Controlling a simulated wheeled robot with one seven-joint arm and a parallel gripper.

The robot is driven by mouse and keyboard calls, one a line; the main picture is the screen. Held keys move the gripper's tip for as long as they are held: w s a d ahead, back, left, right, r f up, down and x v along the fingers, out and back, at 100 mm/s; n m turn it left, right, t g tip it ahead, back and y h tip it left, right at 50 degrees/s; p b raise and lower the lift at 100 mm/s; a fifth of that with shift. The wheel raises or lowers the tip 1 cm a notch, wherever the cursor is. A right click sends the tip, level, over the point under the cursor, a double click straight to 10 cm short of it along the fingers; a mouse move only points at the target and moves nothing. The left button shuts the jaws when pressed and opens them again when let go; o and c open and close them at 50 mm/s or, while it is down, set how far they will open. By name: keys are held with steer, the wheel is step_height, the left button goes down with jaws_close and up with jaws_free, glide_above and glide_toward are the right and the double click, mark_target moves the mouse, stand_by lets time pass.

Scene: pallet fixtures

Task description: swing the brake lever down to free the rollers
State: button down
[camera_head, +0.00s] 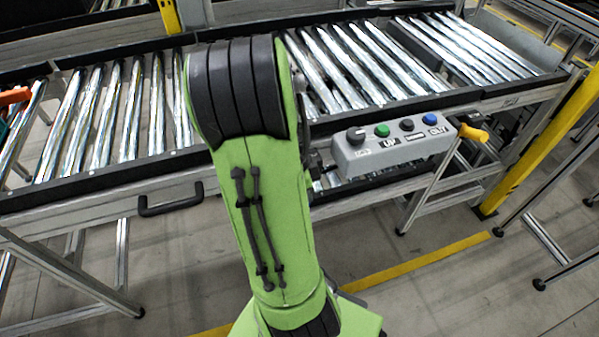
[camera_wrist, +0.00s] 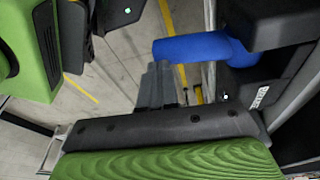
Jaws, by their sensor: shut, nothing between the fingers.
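In the wrist view a thick blue cylinder (camera_wrist: 192,47), like a handle, sticks out from a dark mount. I cannot tell from these frames which of the two is the brake lever. My gripper (camera_wrist: 157,72) is shut and empty, with its grey fingers just below the blue cylinder in the picture. Contact is not clear. My arm hides the gripper in the head view.
A roller conveyor (camera_head: 160,162) runs across behind my arm, with a black handle (camera_head: 170,205) on its front. The grey button box (camera_head: 352,157) hangs on its front edge. A yellow post (camera_head: 520,160) stands at the right. The floor (camera_head: 440,290) at the front right is clear.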

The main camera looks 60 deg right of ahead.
steer(key=shift+a+b+x, duration=0.15)
steer(key=shift+b+x, duration=0.4)
steer(key=shift+x, duration=0.1)
steer(key=shift+a+b+x, duration=0.15)
steer(key=shift+b+x, duration=0.35)
steer(key=shift+x, duration=0.15)
steer(key=shift+w+f, duration=0.1)
